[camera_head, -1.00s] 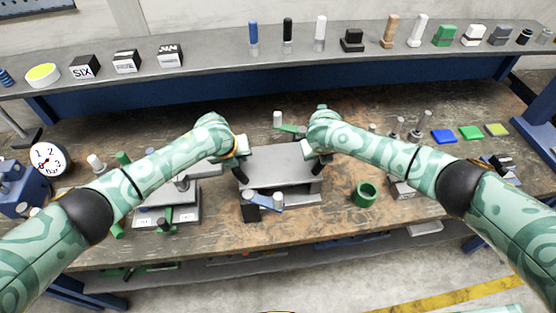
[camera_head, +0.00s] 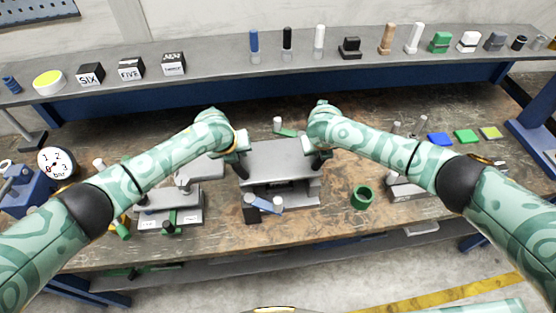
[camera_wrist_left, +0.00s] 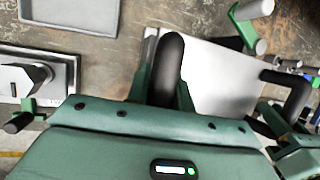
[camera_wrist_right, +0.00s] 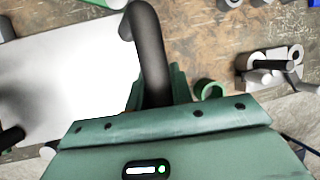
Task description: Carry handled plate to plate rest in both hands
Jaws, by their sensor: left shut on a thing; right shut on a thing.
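The handled plate (camera_head: 278,158) is a flat grey sheet with a black handle at each end, near the middle of the bench. My left gripper (camera_head: 241,165) is shut on its left handle, which fills the gap between the fingers in the left wrist view (camera_wrist_left: 168,65). My right gripper (camera_head: 318,159) is shut on the right handle, shown in the right wrist view (camera_wrist_right: 150,50). The plate looks about level. A grey stepped fixture (camera_head: 302,197), perhaps the plate rest, shows below its front edge. The plate hides much of it, so contact cannot be told.
A blue lever with a white knob (camera_head: 278,204) stands in front of the plate. A green ring (camera_head: 362,197) lies to the right, and a grey fixture (camera_head: 187,216) to the left. A green-armed white knob (camera_head: 278,125) stands behind. A shelf (camera_head: 215,68) runs along the back.

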